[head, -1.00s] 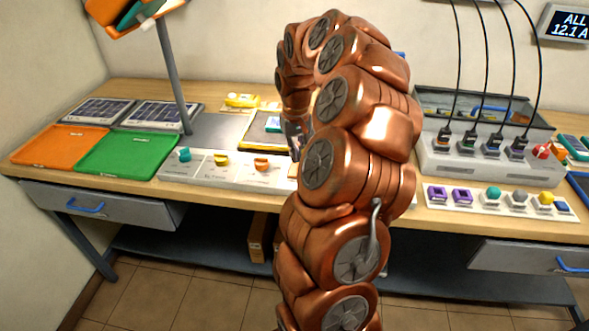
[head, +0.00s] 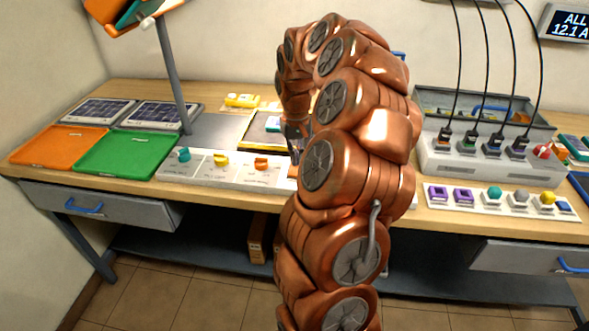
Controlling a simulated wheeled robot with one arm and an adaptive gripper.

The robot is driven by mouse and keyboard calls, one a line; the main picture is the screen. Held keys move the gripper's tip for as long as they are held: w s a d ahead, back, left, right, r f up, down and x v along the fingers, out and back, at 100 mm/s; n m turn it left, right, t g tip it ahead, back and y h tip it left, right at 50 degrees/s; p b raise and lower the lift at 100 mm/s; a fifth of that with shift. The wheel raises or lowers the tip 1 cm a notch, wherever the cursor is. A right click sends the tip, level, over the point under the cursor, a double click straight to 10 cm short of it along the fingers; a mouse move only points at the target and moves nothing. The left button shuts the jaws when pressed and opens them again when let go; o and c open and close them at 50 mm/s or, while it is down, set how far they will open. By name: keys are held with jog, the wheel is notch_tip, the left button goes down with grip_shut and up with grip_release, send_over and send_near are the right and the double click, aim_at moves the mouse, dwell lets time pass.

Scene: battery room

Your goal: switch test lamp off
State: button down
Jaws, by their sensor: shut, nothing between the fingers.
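A white switch panel (head: 200,178) lies along the table's front edge, left of my arm. It carries a teal knob (head: 184,155), a yellow knob (head: 221,159) and an orange knob (head: 261,162). Its printed labels are too small to read, and its right end is hidden behind my arm. My gripper (head: 293,152) shows only in part, at the left edge of my arm. It is shut and empty, close to the panel's right end, just right of the orange knob. Whether it touches anything is hidden. I cannot tell which thing is the test lamp.
A green tray (head: 126,155) and an orange tray (head: 58,147) lie at the left, with solar panels behind. A grey post (head: 172,75) rises behind the switch panel. At the right stand a grey charging unit (head: 480,168) with black cables and a strip of buttons (head: 485,208).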

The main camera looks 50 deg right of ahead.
jog(key=shift+f, duration=0.4)
jog(key=shift+r, duration=0.1)
dwell(0.3)
jog(key=shift+r+p, duration=0.5)
jog(key=shift+r, duration=2.95)
